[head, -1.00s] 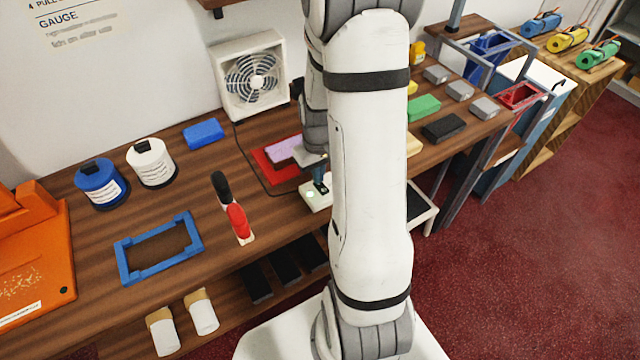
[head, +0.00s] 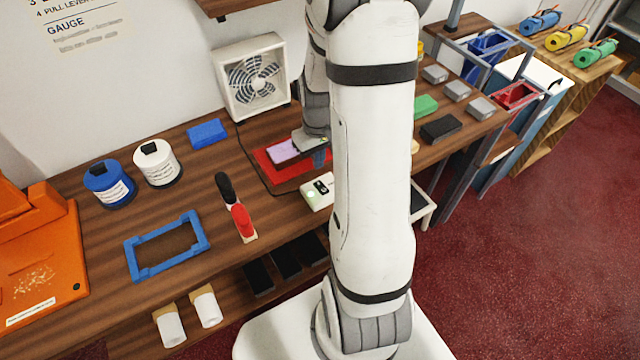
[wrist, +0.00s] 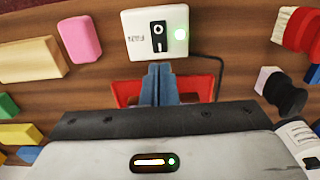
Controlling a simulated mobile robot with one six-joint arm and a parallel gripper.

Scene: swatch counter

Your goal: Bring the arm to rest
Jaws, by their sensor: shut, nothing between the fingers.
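My gripper (head: 320,158) is partly hidden by my white arm in the head view. Its blue fingers (wrist: 165,84) are pressed together and empty in the wrist view. They are apart from the white switch box (head: 316,192), which lies nearer the counter's front edge. The switch box also shows at the top of the wrist view (wrist: 137,42), with a black rocker and a lit green lamp. The fingers show in front of the red tray (wrist: 128,93); their height above it is unclear.
A fan (head: 252,78) stands against the wall. A lilac swatch (head: 282,152) lies on the red tray (head: 268,169). Brushes (head: 241,220), a blue frame (head: 135,262), tins (head: 157,163) and an orange machine (head: 35,260) stand left. Blocks (head: 442,129) lie right.

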